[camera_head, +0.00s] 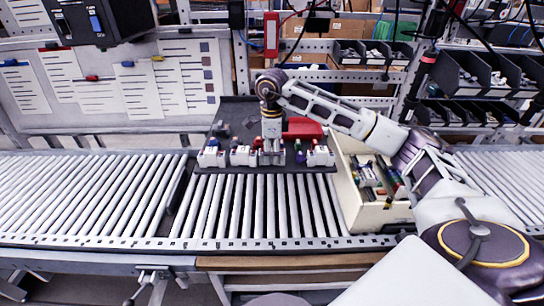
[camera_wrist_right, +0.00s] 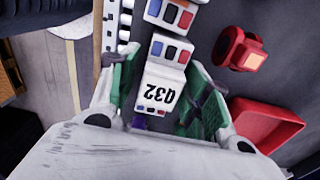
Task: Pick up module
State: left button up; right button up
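White modules with coloured terminals stand in a row on the dark tray (camera_head: 240,112). One module (camera_head: 212,157) is at the left of the row, one (camera_head: 243,156) is near the middle and one (camera_head: 320,156) is at the right. My right gripper (camera_head: 271,157) reaches down at the row. In the right wrist view, the module marked Q32 (camera_wrist_right: 160,82) lies between the two green-padded fingers of my right gripper (camera_wrist_right: 158,110). The fingers are apart, and I cannot tell whether they touch the module. My left gripper is not in view.
A red bin (camera_head: 303,128) is on the tray behind the row; it also shows in the right wrist view (camera_wrist_right: 265,125). A red part (camera_wrist_right: 240,50) lies near it. A cream box (camera_head: 347,190) with parts stands right. Roller conveyor (camera_head: 95,195) is clear at left.

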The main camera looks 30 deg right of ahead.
aim_at(272, 148)
jog(key=c, duration=0.8)
jog(key=shift+c, duration=0.2)
jog(key=shift+r, duration=0.2)
jog(key=shift+r+b, duration=0.3)
jog(key=shift+r, duration=4.5)
